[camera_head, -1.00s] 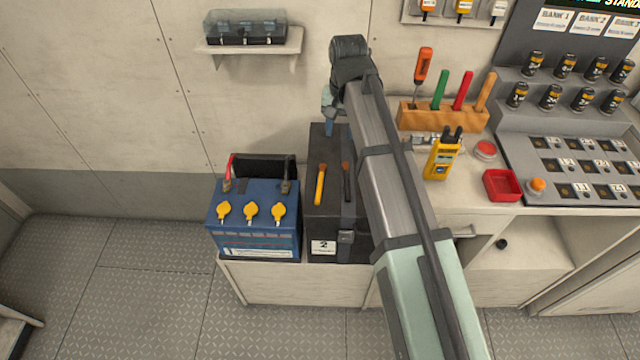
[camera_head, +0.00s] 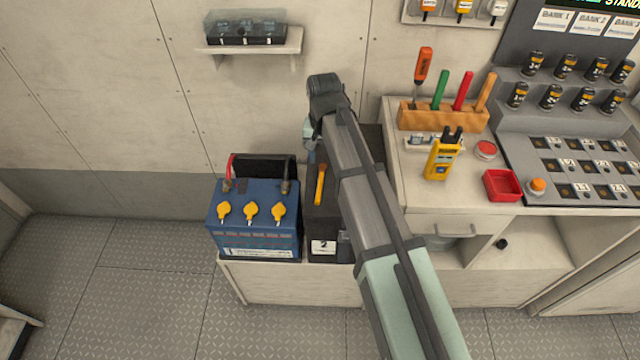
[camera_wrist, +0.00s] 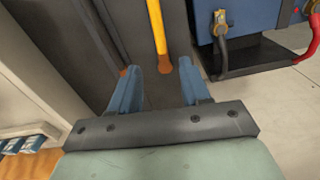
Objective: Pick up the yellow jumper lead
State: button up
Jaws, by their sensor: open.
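The yellow jumper lead (camera_head: 320,185) is a thin yellow strip with a copper-brown end. It lies on the dark box (camera_head: 325,228) marked 2, and in the wrist view the lead (camera_wrist: 157,28) runs down from the top edge. My gripper (camera_wrist: 160,88) is open and empty, its two blue fingers apart. In the wrist view the lead's copper end shows between the fingers, just beyond their tips; I see no contact. A dark lead (camera_wrist: 109,28) lies beside it, its end near the left finger. In the head view my arm hides most of the gripper.
A blue battery (camera_head: 255,220) with yellow caps and red and black terminal cables stands left of the box. A counter on the right holds a wooden tool rack (camera_head: 440,118), a yellow meter (camera_head: 441,160) and a red tray (camera_head: 502,185). A shelf (camera_head: 255,42) is on the wall.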

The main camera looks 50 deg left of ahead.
aim_at(322, 172)
jog(key=shift+s+a+f, duration=0.1)
jog(key=shift+s+f, duration=0.05)
jog(key=shift+f, duration=2.45)
grip_shut()
